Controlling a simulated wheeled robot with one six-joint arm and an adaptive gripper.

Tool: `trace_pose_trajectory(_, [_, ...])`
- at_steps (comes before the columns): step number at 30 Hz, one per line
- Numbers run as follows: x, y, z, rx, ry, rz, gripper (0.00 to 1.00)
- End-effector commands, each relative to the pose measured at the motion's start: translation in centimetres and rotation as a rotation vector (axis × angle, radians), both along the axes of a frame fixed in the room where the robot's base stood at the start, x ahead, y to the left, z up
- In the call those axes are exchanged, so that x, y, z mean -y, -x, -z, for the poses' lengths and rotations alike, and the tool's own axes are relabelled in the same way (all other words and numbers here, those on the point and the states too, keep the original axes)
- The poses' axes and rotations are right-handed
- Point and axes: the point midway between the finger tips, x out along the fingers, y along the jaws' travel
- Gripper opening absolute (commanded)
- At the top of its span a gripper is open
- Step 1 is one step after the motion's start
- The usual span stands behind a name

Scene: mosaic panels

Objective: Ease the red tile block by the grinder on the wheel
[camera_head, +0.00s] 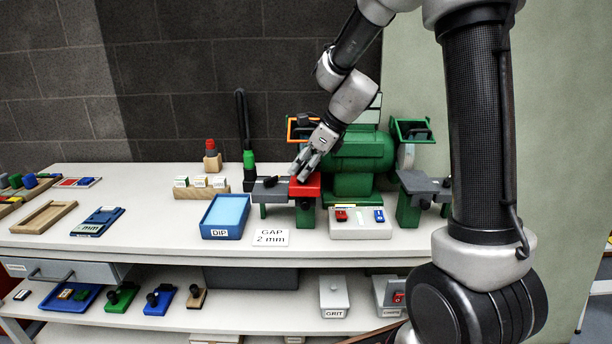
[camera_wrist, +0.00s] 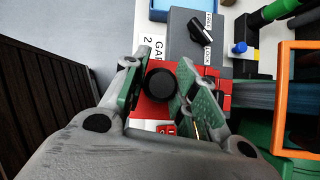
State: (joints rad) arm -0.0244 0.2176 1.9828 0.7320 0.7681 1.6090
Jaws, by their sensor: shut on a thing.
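The red tile block (camera_head: 306,188) sits at the left side of the green grinder (camera_head: 362,156), beside a grey tool rest (camera_head: 270,190). My gripper (camera_head: 305,168) is over the block, pointing down. In the wrist view the red block (camera_wrist: 150,108) has a round black knob (camera_wrist: 160,90) between my two fingers (camera_wrist: 160,82); my gripper is shut on the block by this knob. The grinding wheel (camera_wrist: 257,95) shows as a dark band to the right of the block. Whether the block touches the wheel is hidden by my finger.
The grey rest carries a black lever (camera_wrist: 199,30) with FREE and LOCK labels. A blue DIP tray (camera_head: 226,215) and a GAP 2 mm card (camera_head: 271,238) lie in front. A white switch box (camera_head: 361,222) stands before the grinder. An orange guard frame (camera_wrist: 283,100) is near my gripper.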

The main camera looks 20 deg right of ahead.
Motion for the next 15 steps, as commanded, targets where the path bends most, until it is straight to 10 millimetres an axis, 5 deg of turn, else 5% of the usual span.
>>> trace_pose_trajectory(15, [-0.8, 2.4, -0.8, 0.002, 0.0, -0.001, 0.0])
